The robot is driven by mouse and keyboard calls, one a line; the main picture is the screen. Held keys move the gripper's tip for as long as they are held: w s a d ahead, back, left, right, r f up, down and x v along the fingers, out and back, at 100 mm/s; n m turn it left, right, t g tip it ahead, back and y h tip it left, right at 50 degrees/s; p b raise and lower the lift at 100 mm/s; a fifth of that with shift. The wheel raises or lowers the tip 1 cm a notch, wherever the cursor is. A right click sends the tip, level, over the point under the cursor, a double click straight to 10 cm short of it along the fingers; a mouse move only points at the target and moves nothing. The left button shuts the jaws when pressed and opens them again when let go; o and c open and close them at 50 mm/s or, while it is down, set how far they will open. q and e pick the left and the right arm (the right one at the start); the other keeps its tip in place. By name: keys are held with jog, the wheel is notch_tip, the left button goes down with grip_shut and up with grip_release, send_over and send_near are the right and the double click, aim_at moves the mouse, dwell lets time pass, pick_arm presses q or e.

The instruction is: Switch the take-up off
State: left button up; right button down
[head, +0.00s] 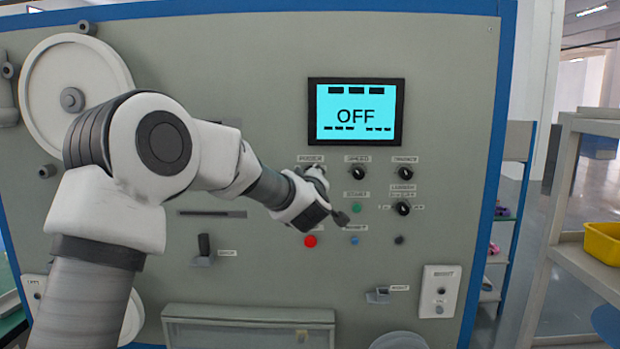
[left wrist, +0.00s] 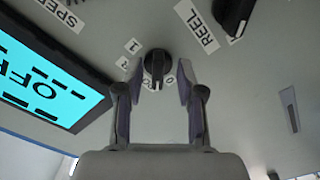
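The panel screen (head: 356,112) reads OFF on cyan; it also shows in the left wrist view (left wrist: 45,80). My left gripper (head: 328,195) is at the panel below the POWER label, hiding what is behind it. In the left wrist view, my left gripper (left wrist: 158,88) is open, with a finger on either side of a black rotary knob (left wrist: 157,62) that has number marks around it. Its white pointer line faces the gripper, near the 0 mark. I cannot tell whether the fingers touch it. My right gripper is not in view.
The panel (head: 270,60) carries a SPEED knob (head: 358,173), another knob (head: 403,208), a green button (head: 356,208) and a red button (head: 310,241). A reel (head: 72,100) is at the upper left. In the wrist view, a REEL label (left wrist: 197,27) is near another knob.

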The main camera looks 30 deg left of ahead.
pick_arm(q)
jog(key=shift+r, duration=0.1)
jog(key=v, duration=1.2)
jog(key=shift+w, duration=0.1)
